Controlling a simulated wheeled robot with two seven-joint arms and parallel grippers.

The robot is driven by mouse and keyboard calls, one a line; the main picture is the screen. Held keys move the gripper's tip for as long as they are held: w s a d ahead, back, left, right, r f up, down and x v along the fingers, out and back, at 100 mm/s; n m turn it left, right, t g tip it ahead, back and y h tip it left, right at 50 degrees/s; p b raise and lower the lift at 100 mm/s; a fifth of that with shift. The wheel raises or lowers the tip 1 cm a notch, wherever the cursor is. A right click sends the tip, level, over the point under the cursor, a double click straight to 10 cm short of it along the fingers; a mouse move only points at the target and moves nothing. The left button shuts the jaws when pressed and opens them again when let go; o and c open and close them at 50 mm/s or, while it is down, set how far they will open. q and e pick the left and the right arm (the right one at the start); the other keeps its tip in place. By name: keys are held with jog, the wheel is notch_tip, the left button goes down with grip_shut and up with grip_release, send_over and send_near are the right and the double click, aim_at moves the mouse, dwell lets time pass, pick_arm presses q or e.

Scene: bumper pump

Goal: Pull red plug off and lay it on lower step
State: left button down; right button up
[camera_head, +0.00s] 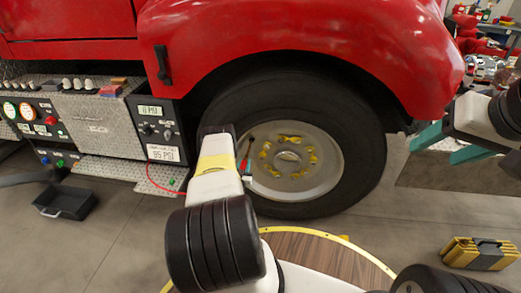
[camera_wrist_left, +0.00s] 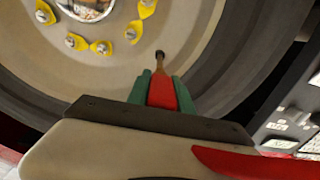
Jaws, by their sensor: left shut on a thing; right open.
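The red plug (camera_wrist_left: 162,93) sits between the green fingers of my left gripper (camera_wrist_left: 163,84), which is shut on it. A brownish stem with a dark tip extends from the plug towards the wheel rim; I cannot tell whether the two are joined. In the head view my left gripper (camera_head: 246,166) is in front of the left part of the wheel (camera_head: 318,168), hiding most of the plug. The lower step (camera_head: 158,177) is a diamond-plate ledge left of the wheel. My right gripper (camera_head: 436,150) is open and empty at the right, beyond the tyre.
A control panel (camera_head: 160,130) with a "95 PSI" label stands above the step, and a thin red hose (camera_head: 150,183) hangs near it. A round wooden top (camera_head: 315,255) is in front.

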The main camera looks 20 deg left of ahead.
pick_arm(q)
jog(key=shift+v, duration=2.1)
